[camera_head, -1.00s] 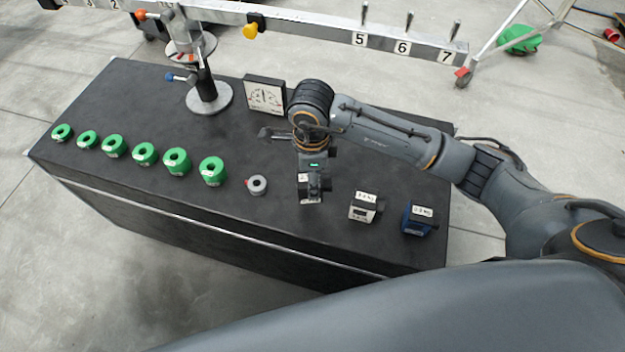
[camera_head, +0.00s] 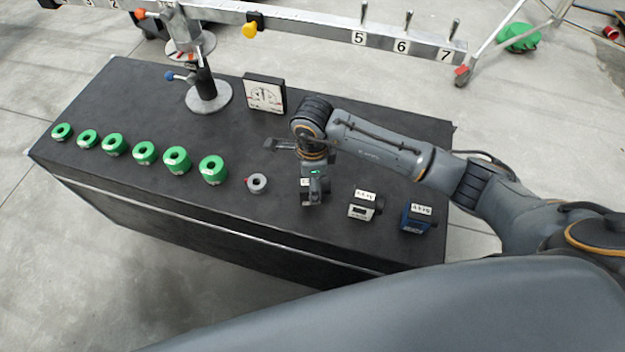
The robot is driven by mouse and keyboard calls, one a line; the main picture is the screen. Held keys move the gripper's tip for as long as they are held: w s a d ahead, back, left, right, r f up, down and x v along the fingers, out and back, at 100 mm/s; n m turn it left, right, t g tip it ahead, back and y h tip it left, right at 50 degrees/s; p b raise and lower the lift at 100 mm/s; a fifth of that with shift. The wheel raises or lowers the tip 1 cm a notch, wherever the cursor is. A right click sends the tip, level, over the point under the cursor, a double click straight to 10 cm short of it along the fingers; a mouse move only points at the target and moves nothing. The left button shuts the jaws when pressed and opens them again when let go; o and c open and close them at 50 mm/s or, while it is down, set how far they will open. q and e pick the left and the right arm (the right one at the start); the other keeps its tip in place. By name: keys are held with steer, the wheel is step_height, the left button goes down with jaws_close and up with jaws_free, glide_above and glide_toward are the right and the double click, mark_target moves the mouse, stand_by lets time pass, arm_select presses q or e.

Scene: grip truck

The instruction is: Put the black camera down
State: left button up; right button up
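The black camera (camera_head: 306,197) is at the front right of the black table (camera_head: 250,215), left of a white camera and a blue one. My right gripper (camera_head: 314,186) points straight down over it, with the fingers at its body. The gripper looks shut on it, though the wrist hides most of the fingers. The camera is upright and at or just above the table top; I cannot tell if its base touches. My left gripper is not in view.
A white camera (camera_head: 362,205) and a blue camera (camera_head: 417,217) stand close on the right. A grey ring (camera_head: 257,184) and several green rings (camera_head: 176,160) line the left.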

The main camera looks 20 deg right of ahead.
steer(key=shift+r, duration=0.15)
steer(key=shift+r, duration=0.2)
step_height(320, 180, up, 12)
steer(key=shift+f+b, duration=0.15)
steer(key=shift+b, duration=0.15)
stand_by(0.6)
